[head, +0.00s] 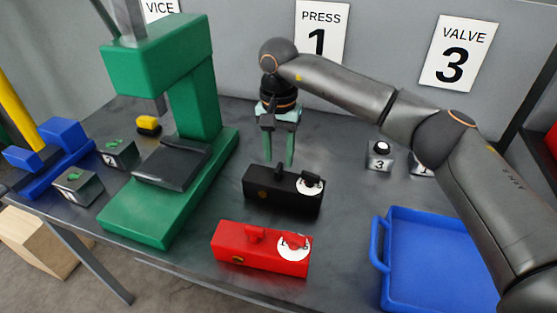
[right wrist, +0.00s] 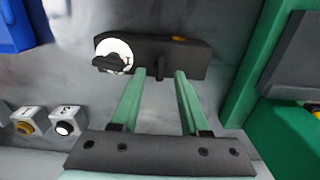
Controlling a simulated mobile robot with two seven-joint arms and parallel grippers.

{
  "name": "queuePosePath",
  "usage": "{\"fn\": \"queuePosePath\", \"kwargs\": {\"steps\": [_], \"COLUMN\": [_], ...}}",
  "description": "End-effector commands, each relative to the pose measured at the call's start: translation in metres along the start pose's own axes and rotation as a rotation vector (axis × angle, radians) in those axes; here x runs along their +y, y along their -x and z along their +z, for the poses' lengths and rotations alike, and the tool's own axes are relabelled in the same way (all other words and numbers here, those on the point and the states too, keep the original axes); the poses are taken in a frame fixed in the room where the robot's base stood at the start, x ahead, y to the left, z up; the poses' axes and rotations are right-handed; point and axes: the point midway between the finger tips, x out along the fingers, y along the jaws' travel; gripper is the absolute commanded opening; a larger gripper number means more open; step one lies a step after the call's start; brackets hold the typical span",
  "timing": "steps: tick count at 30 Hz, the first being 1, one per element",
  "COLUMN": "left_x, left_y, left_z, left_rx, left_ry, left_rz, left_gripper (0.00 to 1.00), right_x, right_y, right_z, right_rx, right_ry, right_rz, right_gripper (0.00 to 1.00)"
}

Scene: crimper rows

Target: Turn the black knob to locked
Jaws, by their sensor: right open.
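A black box (head: 265,195) lies on the dark table, behind a similar red box (head: 233,243). The black knob (head: 311,181) sits on a white dial at the black box's right end. In the right wrist view this knob (right wrist: 107,64) is at the box's left end, lying across its dial. My right gripper (head: 279,162) is open and points down at the middle of the black box. In the right wrist view, a small black tab on the box stands between its fingertips (right wrist: 160,73); the knob is outside them, to the left. Contact is unclear. My left gripper is not in view.
A green press (head: 120,215) stands left of the boxes. A blue tray (head: 440,216) is at the right. Small button boxes stand behind the tray (head: 379,163) and left of the press (head: 78,187). A blue vice (head: 50,175) is at the far left.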

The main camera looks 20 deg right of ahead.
Motion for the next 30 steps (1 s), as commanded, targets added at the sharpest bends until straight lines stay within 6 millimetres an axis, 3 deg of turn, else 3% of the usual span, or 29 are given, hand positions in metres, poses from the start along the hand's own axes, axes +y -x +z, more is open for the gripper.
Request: {"fn": "queuePosePath", "kwargs": {"steps": [6, 17, 27, 30], "left_x": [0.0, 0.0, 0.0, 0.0], "left_y": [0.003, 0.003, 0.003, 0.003], "left_z": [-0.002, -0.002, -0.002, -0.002], "left_rx": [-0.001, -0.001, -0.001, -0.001], "left_ry": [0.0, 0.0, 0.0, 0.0], "left_rz": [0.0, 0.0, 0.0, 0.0], "left_gripper": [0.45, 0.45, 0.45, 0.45], "right_x": [0.0, 0.0, 0.0, 0.0], "right_y": [-0.023, -0.028, -0.027, -0.027], "right_z": [0.0, 0.0, 0.0, 0.0], "right_rx": [0.0, 0.0, 0.0, 0.0], "right_ry": [0.0, 0.0, 0.0, 0.0], "right_rz": [-0.001, -0.001, -0.002, -0.002], "right_gripper": [0.45, 0.44, 0.06, 0.0]}}
